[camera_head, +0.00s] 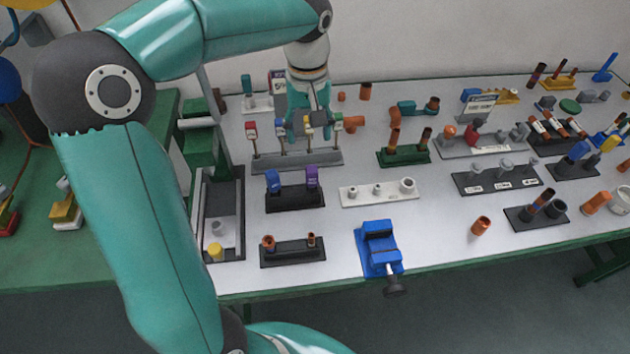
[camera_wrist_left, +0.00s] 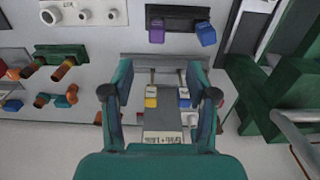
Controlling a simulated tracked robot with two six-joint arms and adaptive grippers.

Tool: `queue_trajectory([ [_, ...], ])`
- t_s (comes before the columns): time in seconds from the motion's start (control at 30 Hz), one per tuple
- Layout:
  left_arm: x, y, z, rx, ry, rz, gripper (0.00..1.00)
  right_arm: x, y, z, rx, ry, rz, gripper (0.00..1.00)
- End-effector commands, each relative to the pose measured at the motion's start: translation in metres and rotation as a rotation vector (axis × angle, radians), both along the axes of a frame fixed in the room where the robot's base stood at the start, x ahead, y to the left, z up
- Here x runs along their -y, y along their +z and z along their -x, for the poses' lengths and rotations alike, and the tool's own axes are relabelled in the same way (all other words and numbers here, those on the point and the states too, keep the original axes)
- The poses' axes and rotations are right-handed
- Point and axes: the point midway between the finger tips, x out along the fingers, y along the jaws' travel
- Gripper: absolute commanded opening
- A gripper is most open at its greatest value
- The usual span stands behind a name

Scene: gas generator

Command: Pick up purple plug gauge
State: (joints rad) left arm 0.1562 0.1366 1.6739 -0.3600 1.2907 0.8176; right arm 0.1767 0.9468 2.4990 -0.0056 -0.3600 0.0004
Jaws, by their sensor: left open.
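A purple block-shaped piece (camera_head: 311,177), which looks like the purple plug gauge, stands upright on the right end of a black stand (camera_head: 296,200). A blue piece (camera_head: 273,181) stands on the left of the same stand. In the left wrist view the purple piece (camera_wrist_left: 157,31) is at the top, left of the blue one (camera_wrist_left: 206,34). My left gripper (camera_head: 310,130) is open, behind the purple piece, above a grey rack (camera_head: 265,161). In the wrist view its spread fingers (camera_wrist_left: 160,108) frame yellow and blue pieces on that rack, with nothing visibly held. My right gripper is out of view.
A white holder (camera_head: 350,197) with grey rings and a green stand (camera_head: 403,157) are to the right. A black holder (camera_head: 292,256) and a blue vise (camera_head: 380,247) are nearer the front edge. A dark tray (camera_head: 232,220) is to the left.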

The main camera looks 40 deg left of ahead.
Motion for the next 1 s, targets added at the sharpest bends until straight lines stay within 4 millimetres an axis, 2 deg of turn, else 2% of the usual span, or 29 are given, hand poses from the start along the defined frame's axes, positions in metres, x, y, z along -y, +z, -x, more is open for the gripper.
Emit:
queue_trajectory([
  [0.17, -0.003, -0.023, 0.004, -0.006, 0.010, 0.000, 0.58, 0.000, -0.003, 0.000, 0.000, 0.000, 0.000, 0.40],
  [0.53, -0.006, -0.098, 0.006, -0.007, 0.017, 0.001, 0.58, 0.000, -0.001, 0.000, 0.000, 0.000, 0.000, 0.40],
  [0.63, -0.006, -0.110, 0.006, -0.006, 0.017, 0.001, 0.58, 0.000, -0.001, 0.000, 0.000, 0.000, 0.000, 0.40],
  [0.87, -0.006, -0.122, 0.004, -0.004, 0.016, 0.000, 0.58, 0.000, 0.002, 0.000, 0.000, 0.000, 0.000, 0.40],
  [1.0, -0.006, -0.139, -0.001, -0.007, 0.017, 0.002, 0.58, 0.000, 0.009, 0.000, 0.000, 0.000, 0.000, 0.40],
])
